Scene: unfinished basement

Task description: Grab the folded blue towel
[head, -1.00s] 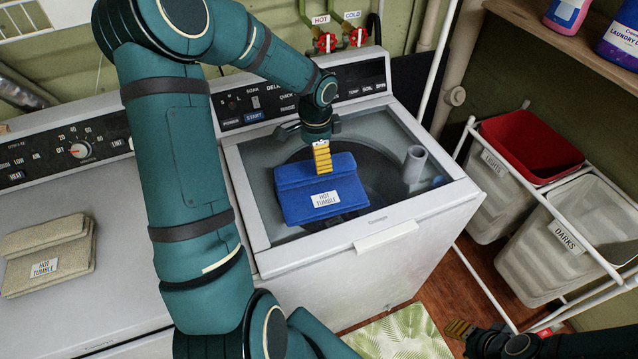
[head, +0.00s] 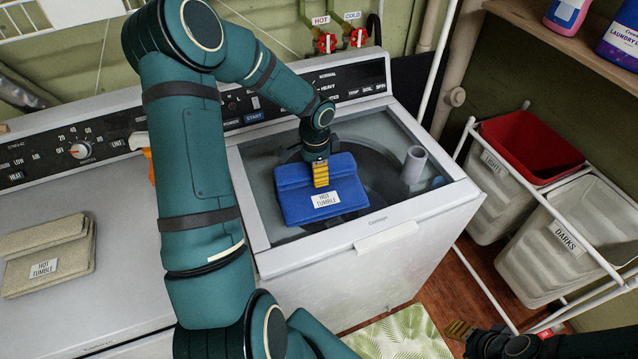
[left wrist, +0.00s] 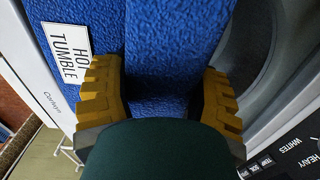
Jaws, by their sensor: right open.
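The folded blue towel (head: 293,203), with a white "HOT TUMBLE" label, lies over the washer's top opening. My left gripper (head: 320,173) points down at the towel's middle, at its upper fold. In the left wrist view its two yellow fingers (left wrist: 160,95) are spread wide, with the blue towel (left wrist: 165,50) showing between them. Whether the fingertips touch the cloth is hard to tell. My right gripper (head: 460,330) is at the lower right, low and away from the towel, open and empty.
A beige folded towel (head: 48,255) with a similar label lies on the dryer (head: 110,215) at left. Hampers in a white frame (head: 550,200) stand at right.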

